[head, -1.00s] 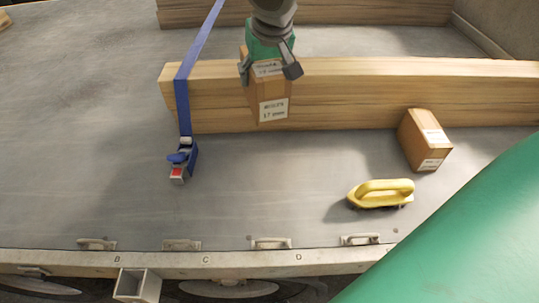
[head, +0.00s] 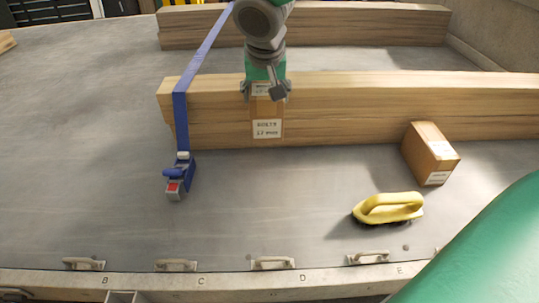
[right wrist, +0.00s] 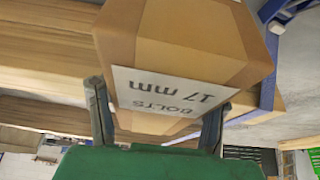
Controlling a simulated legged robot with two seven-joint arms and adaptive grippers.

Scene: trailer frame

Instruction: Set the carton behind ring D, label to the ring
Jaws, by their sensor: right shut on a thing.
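The brown carton (head: 267,118) carries a white label reading BOLTS 17 mm. My right gripper (head: 266,90) comes from the top of the head view and is shut on the carton's upper part. The label faces the front edge, where ring D (head: 272,263) lies beside the letter D. The carton hangs in front of the timber beam; I cannot tell whether it touches beam or deck. In the right wrist view the carton (right wrist: 185,50) sits between the fingers (right wrist: 157,120), label text upside down. My left gripper is not in view.
A second labelled carton (head: 428,153) stands at the right by the timber beam (head: 370,110). A yellow-handled brush (head: 388,208) lies front right. A blue strap with a ratchet (head: 178,178) crosses the beam at left. The deck between carton and ring D is clear.

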